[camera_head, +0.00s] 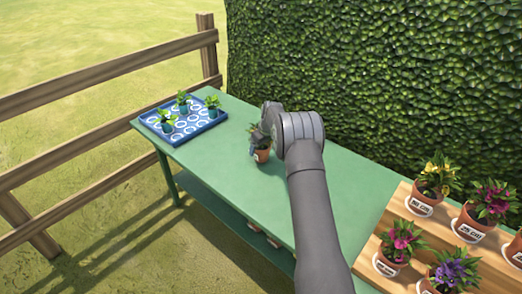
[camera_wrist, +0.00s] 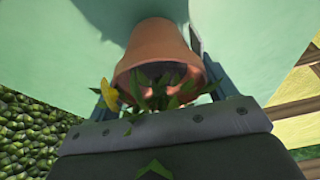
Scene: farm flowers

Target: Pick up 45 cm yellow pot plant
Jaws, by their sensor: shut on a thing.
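A terracotta pot plant (camera_head: 262,153) is at my gripper (camera_head: 258,142) over the middle of the green table. In the wrist view the pot (camera_wrist: 158,45) fills the upper middle, with green leaves and a yellow flower (camera_wrist: 109,92) at its opening. My gripper (camera_wrist: 158,95) is shut on this pot, one finger on each side. No label shows on the pot, so its size cannot be read. Whether the pot touches the table cannot be told.
A blue tray (camera_head: 150,121) with several small plants stands at the table's far left. A wooden stand (camera_head: 400,200) with labelled flower pots is at the right. A hedge (camera_head: 370,80) rises behind the table (camera_head: 215,160). Bare table lies between tray and gripper.

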